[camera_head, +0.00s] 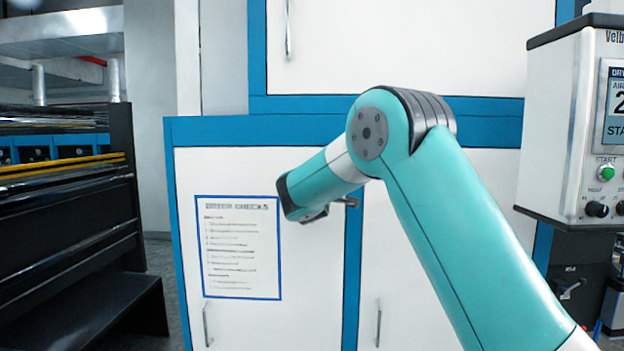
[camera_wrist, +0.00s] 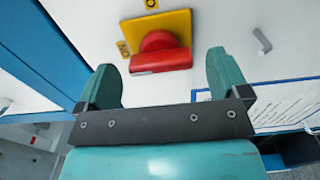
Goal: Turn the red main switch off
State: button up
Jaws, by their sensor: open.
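The red main switch (camera_wrist: 160,52) shows in the wrist view, on a yellow plate (camera_wrist: 183,22) fixed to a white panel. Its red grip lies roughly crosswise in the picture. One small yellow label (camera_wrist: 123,48) sits left of the plate and another (camera_wrist: 151,3) above it; their lettering is too small to read surely. My gripper (camera_wrist: 162,68) is open, with one teal finger on each side of the switch in the picture. I cannot tell whether either finger touches it. In the head view the switch is not visible, and my arm covers part of the cabinet front.
In the wrist view a grey handle (camera_wrist: 262,41) and a notice sheet (camera_wrist: 285,105) are to the right. In the head view, white cabinets with blue frames (camera_head: 265,130) stand ahead, a dark machine (camera_head: 70,220) at left, and a control box (camera_head: 560,120) at right.

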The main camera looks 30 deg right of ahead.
jog(key=shift+w+d, duration=0.4)
jog(key=shift+w, duration=0.15)
jog(key=c, duration=0.9)
jog(key=shift+c, duration=0.2)
